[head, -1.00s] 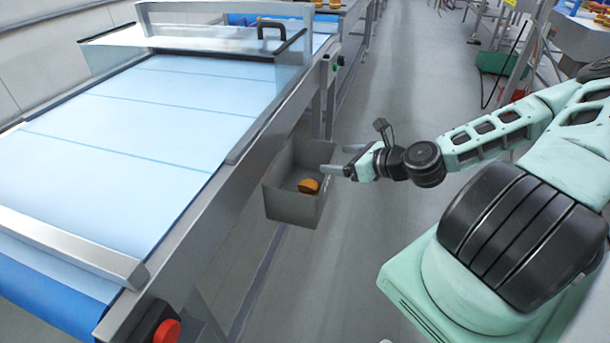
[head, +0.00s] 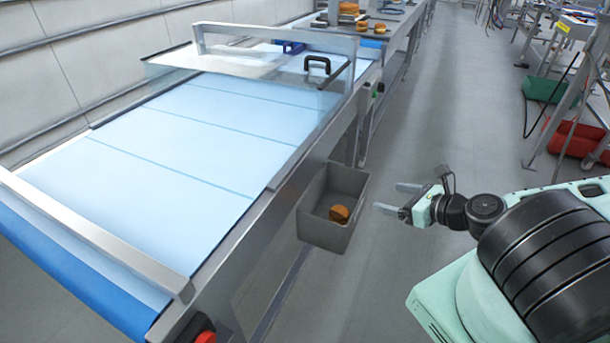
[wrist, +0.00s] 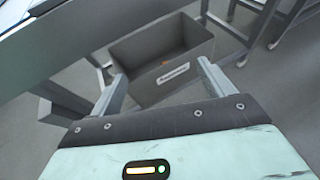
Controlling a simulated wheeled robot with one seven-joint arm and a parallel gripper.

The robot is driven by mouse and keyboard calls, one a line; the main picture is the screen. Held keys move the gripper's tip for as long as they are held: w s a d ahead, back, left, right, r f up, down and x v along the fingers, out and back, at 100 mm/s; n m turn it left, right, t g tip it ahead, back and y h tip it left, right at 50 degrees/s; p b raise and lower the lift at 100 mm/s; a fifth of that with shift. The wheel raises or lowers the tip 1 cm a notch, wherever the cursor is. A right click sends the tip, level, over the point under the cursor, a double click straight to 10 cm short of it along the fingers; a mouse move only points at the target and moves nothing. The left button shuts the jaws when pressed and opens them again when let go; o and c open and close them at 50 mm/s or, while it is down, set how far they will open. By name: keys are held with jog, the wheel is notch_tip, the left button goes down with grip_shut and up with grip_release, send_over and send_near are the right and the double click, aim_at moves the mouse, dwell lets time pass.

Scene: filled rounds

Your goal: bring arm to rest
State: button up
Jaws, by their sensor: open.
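My gripper (head: 392,198) is open and empty in the head view, to the right of a grey bin fixed at the side of the conveyor. It is apart from the bin. In the wrist view the two fingers of my gripper (wrist: 160,88) are spread, with the grey bin (wrist: 145,88) beyond them. My arm is folded in close to my body at the right of the head view.
The grey bin (head: 310,228) holds an orange-brown round (head: 339,213). The conveyor (head: 150,170) with its pale blue belt is bare on the near stretch. More rounds (head: 348,9) sit at the far end. Open floor (head: 440,110) lies right of the conveyor.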

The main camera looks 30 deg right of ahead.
jog(key=s+a+n+g+y, duration=0.1)
jog(key=s+a+n+g, duration=0.3)
jog(key=a+n+g, duration=1.2)
jog(key=s+a+r+n+t+h, duration=0.1)
jog(key=s+a+r+n, duration=0.4)
jog(key=n, duration=0.7)
jog(key=s+a+r+n+t+h, duration=0.2)
jog(key=s+a+r+n, duration=0.4)
jog(key=a+r+n, duration=0.4)
notch_tip(320, 180, up, 4)
jog(key=shift+f+n+h, duration=0.25)
jog(key=shift+n+h, duration=0.45)
jog(key=shift+n, duration=0.4)
jog(key=shift+s, duration=0.1)
jog(key=shift+c, duration=0.3)
